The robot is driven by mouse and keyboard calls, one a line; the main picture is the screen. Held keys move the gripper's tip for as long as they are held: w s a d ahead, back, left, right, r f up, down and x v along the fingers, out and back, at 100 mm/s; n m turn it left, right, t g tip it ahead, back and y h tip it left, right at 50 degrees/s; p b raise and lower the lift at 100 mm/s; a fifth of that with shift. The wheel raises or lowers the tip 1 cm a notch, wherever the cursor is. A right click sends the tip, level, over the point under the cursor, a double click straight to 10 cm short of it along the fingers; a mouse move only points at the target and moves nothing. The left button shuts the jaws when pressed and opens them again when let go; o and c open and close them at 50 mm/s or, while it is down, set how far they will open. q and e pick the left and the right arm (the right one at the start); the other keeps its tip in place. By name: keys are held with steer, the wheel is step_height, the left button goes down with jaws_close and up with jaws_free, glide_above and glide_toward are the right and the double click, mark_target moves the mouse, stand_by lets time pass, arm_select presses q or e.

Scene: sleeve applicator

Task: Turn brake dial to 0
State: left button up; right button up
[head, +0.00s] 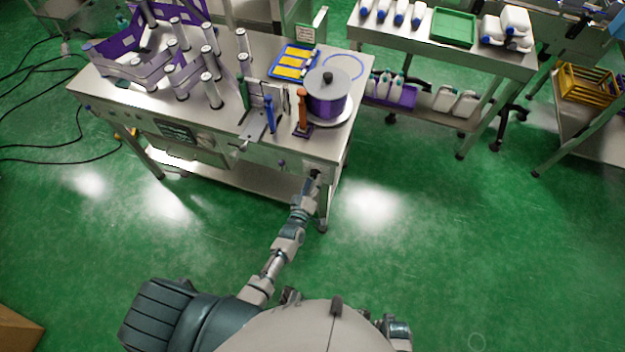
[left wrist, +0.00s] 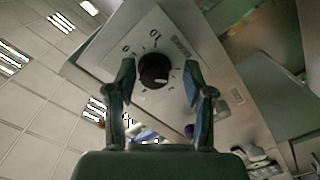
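The brake dial (left wrist: 154,70) is a round black knob on a pale panel (left wrist: 205,70) with printed marks around it, seen in the left wrist view. A small light mark shows on the knob's lower part; the exact setting is too small to read. My left gripper (left wrist: 158,82) is open, with one finger on each side of the dial and visible gaps to it. In the head view my left gripper (head: 315,176) is at the front right corner of the steel machine table (head: 225,125), where it hides the dial. My right gripper is not in view.
On the table stand a purple spool (head: 327,95), an orange post (head: 302,107), a blue post (head: 269,113) and several metal rollers. A second table (head: 440,55) with bottles and a green tray (head: 453,27) stands at back right. The green floor at right is clear.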

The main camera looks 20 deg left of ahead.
arm_select(q)
steer(key=shift+w+r, duration=0.15)
steer(key=shift+r, duration=0.1)
steer(key=shift+a, duration=0.1)
steer(key=s, duration=1.2)
steer(key=shift+a, duration=0.15)
steer(key=s+m+b, duration=0.2)
steer(key=s+b, duration=0.2)
steer(key=s, duration=0.1)
steer(key=w+b, duration=0.1)
steer(key=w, duration=1.5)
steer(key=shift+w+r, duration=0.1)
steer(key=shift+r, duration=0.05)
steer(key=shift+w, duration=0.5)
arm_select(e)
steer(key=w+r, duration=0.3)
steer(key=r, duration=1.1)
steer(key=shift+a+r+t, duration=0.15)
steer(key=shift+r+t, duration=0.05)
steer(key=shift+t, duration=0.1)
